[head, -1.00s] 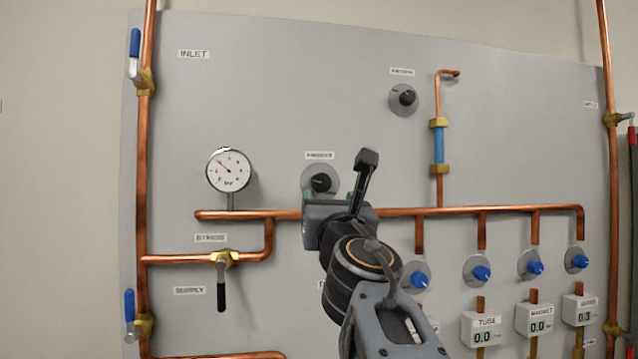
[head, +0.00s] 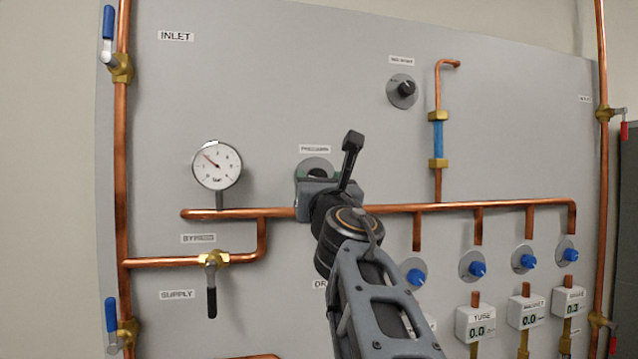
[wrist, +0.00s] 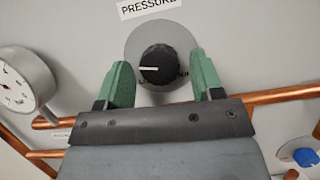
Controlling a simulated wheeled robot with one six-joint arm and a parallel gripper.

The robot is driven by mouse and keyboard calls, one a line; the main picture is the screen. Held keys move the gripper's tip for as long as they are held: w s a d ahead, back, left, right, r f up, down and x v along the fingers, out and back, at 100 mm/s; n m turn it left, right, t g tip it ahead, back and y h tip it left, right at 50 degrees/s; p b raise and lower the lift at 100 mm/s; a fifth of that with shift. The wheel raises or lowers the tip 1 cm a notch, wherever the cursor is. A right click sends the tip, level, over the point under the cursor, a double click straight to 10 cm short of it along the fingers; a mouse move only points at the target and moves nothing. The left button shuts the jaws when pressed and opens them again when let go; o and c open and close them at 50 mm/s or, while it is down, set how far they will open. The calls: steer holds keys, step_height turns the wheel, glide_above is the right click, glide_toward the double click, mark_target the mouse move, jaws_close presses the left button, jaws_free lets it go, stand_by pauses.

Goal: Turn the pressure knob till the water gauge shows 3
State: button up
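The black pressure knob (wrist: 160,66) sits on a round grey plate below the PRESSURE label, its white pointer line towards the left in the wrist view. In the head view my gripper hides most of the knob (head: 317,172). My gripper (wrist: 154,78) is open, its two green fingers on either side of the knob with a gap to each. In the head view my gripper (head: 316,183) is in front of the knob's plate. The white round gauge (head: 217,165) is to the left, its needle pointing up and left; its numbers are too small to read.
A horizontal copper pipe (head: 400,208) runs just below the knob. A bypass valve with a black handle (head: 212,275) is at lower left. Another black knob (head: 405,88) is up and right. Several blue knobs (head: 477,268) are at lower right.

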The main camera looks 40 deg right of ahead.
steer(key=c, duration=0.8)
steer(key=shift+o, duration=0.2)
steer(key=shift+w+a+r+m+g+h+b, duration=0.2)
steer(key=shift+m+g+h, duration=0.75)
steer(key=shift+m, duration=2.2)
steer(key=shift+s+f+m+g+h+b, duration=0.1)
steer(key=shift+m+g+h+b, duration=0.25)
steer(key=shift+m+g, duration=1.95)
steer(key=shift+w+a+r+m+g+h+b, duration=0.15)
steer(key=shift+m+g+h, duration=0.45)
steer(key=shift+m, duration=3.35)
steer(key=shift+s, duration=0.1)
